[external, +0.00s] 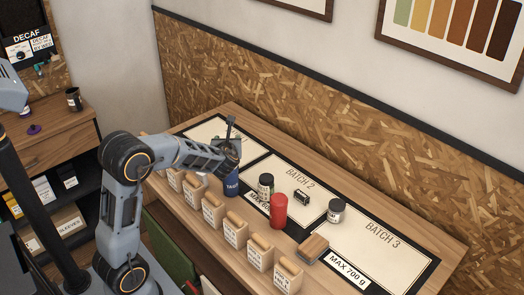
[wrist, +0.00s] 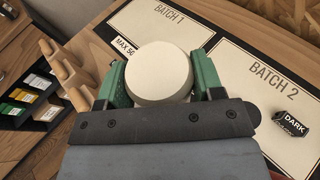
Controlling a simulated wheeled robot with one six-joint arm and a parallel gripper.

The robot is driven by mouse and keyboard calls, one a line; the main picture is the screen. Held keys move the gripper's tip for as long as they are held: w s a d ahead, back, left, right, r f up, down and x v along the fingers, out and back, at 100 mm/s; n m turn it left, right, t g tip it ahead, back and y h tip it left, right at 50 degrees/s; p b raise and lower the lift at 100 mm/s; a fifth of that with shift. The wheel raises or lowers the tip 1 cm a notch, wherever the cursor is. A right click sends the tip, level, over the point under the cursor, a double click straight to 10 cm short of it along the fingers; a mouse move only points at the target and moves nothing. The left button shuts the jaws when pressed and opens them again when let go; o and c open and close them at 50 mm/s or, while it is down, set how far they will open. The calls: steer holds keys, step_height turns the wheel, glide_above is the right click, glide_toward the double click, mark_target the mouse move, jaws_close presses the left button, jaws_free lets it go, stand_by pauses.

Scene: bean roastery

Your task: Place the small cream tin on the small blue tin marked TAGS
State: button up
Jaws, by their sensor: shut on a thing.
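The small cream tin (wrist: 160,72) shows in the wrist view as a round pale lid between the green fingers of my gripper (wrist: 162,78), which is shut on it. The cream tin is hard to make out there behind the gripper. The blue tin is hidden in the wrist view. I cannot tell whether the two tins touch.
A row of wooden-topped containers (external: 236,230) lines the front edge. A red cylinder (external: 279,211), a dark labelled jar (external: 265,187), a small DARK block (external: 302,198), a silver-lidded jar (external: 336,211) and a wooden block (external: 312,249) stand to the right. The BATCH 3 panel (external: 385,250) is mostly clear.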

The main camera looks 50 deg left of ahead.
steer(key=shift+f, duration=0.15)
steer(key=o, duration=1.1)
steer(key=shift+c, duration=0.2)
steer(key=s+d+r+m+t+h, duration=0.15)
steer(key=s+d+m+h, duration=0.25)
steer(key=d+m, duration=0.45)
steer(key=s+d+r+m+h+b, duration=0.1)
steer(key=s+d+r+m+h, duration=0.25)
steer(key=m, duration=0.75)
steer(key=s+d+f+m+t+h, duration=0.1)
steer(key=s+d+m+h, duration=0.3)
steer(key=d+m, duration=0.5)
steer(key=s+a+f+m+g, duration=0.2)
steer(key=s+f+m+g, duration=0.1)
steer(key=s+m, duration=0.3)
steer(key=s+a+f+m+g, duration=0.1)
steer(key=s+f+m+g, duration=0.2)
steer(key=m, duration=0.8)
steer(key=s+g, duration=0.2)
steer(key=s, duration=0.2)
steer(key=shift+s+a, duration=0.3)
steer(key=shift+a, duration=0.1)
